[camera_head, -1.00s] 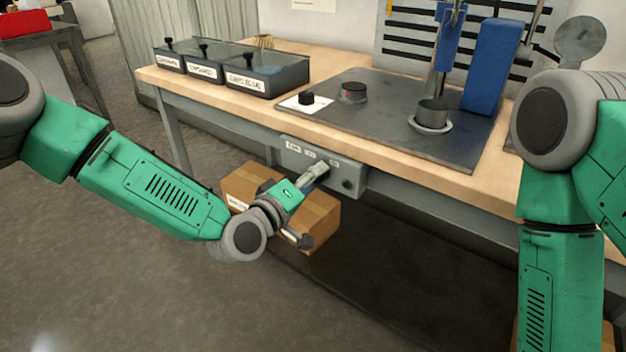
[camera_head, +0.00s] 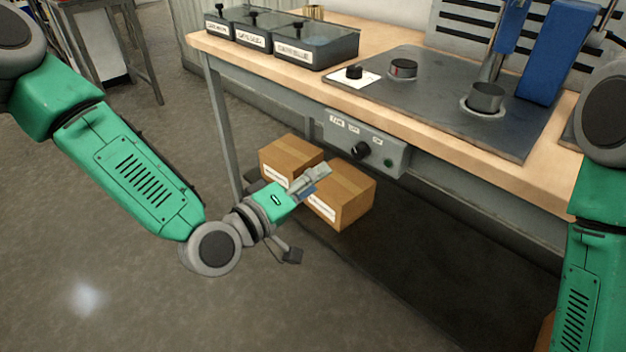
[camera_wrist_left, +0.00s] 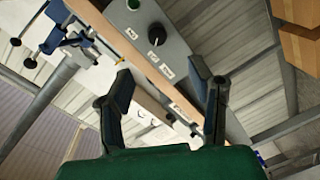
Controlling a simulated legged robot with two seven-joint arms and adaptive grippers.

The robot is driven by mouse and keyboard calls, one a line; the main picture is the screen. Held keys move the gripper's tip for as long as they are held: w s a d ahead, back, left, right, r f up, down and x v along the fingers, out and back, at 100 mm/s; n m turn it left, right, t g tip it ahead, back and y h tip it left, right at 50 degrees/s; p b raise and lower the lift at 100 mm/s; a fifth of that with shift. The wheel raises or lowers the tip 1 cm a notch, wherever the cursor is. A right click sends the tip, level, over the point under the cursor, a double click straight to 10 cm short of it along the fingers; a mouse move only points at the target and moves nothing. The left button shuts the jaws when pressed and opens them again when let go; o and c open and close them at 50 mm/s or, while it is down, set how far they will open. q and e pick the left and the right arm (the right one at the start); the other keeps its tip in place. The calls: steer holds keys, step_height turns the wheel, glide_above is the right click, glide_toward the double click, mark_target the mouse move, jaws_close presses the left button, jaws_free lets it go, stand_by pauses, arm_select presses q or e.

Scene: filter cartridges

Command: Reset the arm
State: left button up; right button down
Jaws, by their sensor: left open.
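My left arm comes in from the left in the head view, and its left gripper (camera_head: 318,180) is in front of the bench, over the cardboard boxes in the picture. In the left wrist view the left gripper (camera_wrist_left: 165,95) has its two blue-padded fingers spread apart with nothing between them. The control box with a black knob (camera_head: 361,150) and green button hangs under the bench edge, apart from the gripper; it also shows in the left wrist view beyond the fingers (camera_wrist_left: 170,60). My right arm stands at the right edge of the head view; its gripper is out of the frame.
The wooden bench (camera_head: 395,118) carries lidded dark bins (camera_head: 318,50), a dark plate (camera_head: 430,90), a small black part on a white card (camera_head: 354,72) and a blue press (camera_head: 545,60). Cardboard boxes (camera_head: 345,205) sit below. The floor at the lower left is clear.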

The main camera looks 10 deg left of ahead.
stand_by(0.3)
arm_select(q)
steer(key=s+a+f+m+g+y+p, duration=0.4)
steer(key=s+f+g, duration=0.3)
steer(key=s+f, duration=0.65)
steer(key=s+a+f+m+g+y+p, duration=0.1)
steer(key=s+a+f+g+y+p, duration=0.1)
steer(key=s+a, duration=0.6)
steer(key=s+a+f+m+g+y+p, duration=0.1)
steer(key=s+a+g+y+p, duration=0.1)
steer(key=s+a, duration=0.5)
steer(key=a+g+y, duration=0.1)
steer(key=a+g, duration=0.1)
steer(key=shift+s+f+g+y, duration=0.3)
steer(key=shift+s+f, duration=0.05)
steer(key=shift+f, duration=0.05)
